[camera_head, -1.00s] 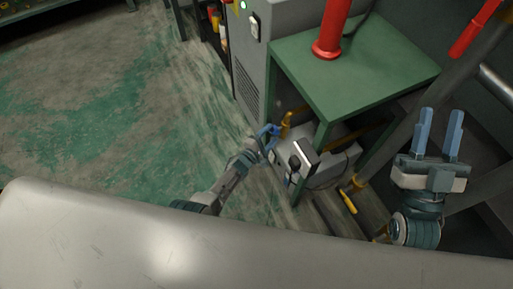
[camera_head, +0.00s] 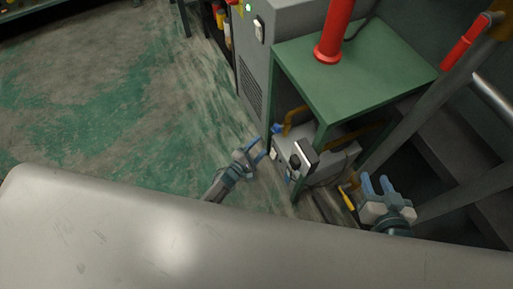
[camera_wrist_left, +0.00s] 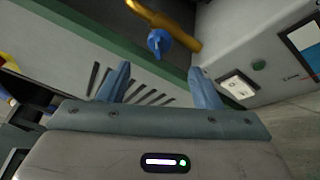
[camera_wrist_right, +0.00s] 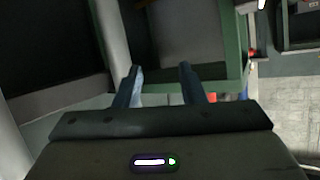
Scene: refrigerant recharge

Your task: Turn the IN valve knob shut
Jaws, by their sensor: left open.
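A blue valve knob (camera_wrist_left: 159,42) sits on a yellow-brass pipe (camera_wrist_left: 180,30) beside a grey machine, and it also shows small in the head view (camera_head: 277,128). No IN label is readable on it. My left gripper (camera_head: 264,148) is open and empty, a short way to the lower left of the knob. In the left wrist view the knob lies beyond the fingertips (camera_wrist_left: 160,70), roughly between them and apart from them. My right gripper (camera_head: 375,177) is open and empty at the right; its fingers also show in the right wrist view (camera_wrist_right: 158,68).
The grey machine (camera_wrist_left: 265,50) has a switch and a green button. A green table (camera_head: 350,70) carrying a red cylinder (camera_head: 335,30) stands above it. A grey cabinet (camera_head: 255,75) is to the left. Diagonal pipes (camera_head: 425,100) run near my right arm. The floor at left is clear.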

